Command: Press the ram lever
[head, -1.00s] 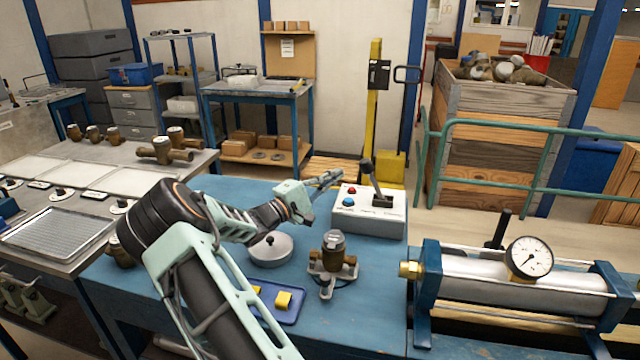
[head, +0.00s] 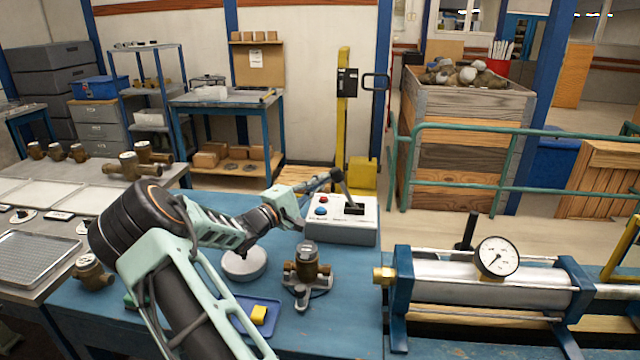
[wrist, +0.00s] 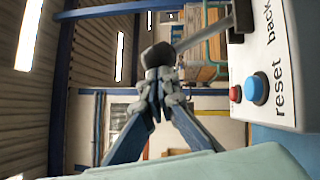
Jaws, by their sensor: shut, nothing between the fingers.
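A lever with a dark knob (head: 337,174) stands up from a light grey control box (head: 340,233) at the back of the blue bench, tilted to the left. In the wrist view its knob (wrist: 158,55) and metal rod (wrist: 205,34) are just past my fingertips. My gripper (head: 325,181) is shut and empty beside the knob, on its left in the head view. In the wrist view my closed fingertips (wrist: 160,82) overlap the knob's edge; I cannot tell whether they touch. A red button (wrist: 235,93) and a blue button (wrist: 257,89) sit on the box.
A brass meter (head: 307,262), a round pale lidded dish (head: 244,264) and a blue tray (head: 240,318) with a yellow block stand below my arm. A cylinder with a gauge (head: 497,257) and a black upright handle (head: 468,231) is at right. A green railing (head: 460,124) runs behind.

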